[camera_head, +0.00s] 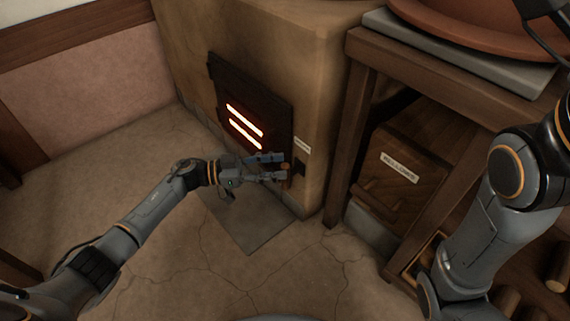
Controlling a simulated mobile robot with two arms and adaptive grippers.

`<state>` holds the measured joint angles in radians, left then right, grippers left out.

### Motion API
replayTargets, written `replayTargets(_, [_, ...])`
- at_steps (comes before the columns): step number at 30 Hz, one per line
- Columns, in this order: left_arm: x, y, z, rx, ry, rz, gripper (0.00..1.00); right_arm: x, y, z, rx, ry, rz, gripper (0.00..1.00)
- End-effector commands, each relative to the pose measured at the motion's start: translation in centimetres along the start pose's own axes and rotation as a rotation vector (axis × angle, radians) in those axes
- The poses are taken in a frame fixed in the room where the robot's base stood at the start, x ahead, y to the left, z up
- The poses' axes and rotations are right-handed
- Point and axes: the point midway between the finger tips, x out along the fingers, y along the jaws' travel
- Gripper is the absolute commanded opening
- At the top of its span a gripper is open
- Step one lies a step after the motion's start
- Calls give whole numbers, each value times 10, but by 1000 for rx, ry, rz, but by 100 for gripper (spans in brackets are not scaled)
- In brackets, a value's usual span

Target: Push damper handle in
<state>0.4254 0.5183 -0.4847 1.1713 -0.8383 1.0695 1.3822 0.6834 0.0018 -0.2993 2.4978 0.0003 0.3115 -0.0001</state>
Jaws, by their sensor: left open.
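The damper handle (286,170) is a small brown knob on the lower right of the clay stove's front, under a small pale label (302,145). A dark slot plate (300,167) shows just behind it. My left gripper (279,169) is open, with its fingertips at the handle, which lies between or just beyond them. Whether the fingers touch it I cannot tell. My right arm (490,205) comes in at the right; its gripper is out of view.
The stove (315,80) has a dark iron door (250,105) with glowing slits left of the handle. A wooden table (358,95) stands close on the right, with a labelled wooden box (398,180) under it. The floor at the left is clear.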

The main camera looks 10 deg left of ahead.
Motion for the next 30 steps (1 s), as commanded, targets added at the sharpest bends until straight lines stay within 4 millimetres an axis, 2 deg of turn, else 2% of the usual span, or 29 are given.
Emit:
replayTargets(1, [-13, -1, 1, 1, -4, -3, 44, 0, 0, 0, 0, -1, 0, 48])
replayTargets(6, [-50, -1, 0, 0, -3, -5, 44, 0, 0, 0, 1, -2, 0, 48])
replayTargets(12, [-79, -1, 0, 0, -2, -5, 44, 0, 0, 0, 1, -2, 0, 48])
replayTargets(18, [-89, -1, 0, 1, 0, -5, 44, 0, 0, 0, 1, -3, 0, 48])
replayTargets(30, [-89, -1, 0, 1, 1, -5, 44, 0, 0, 0, 1, -3, 0, 48])
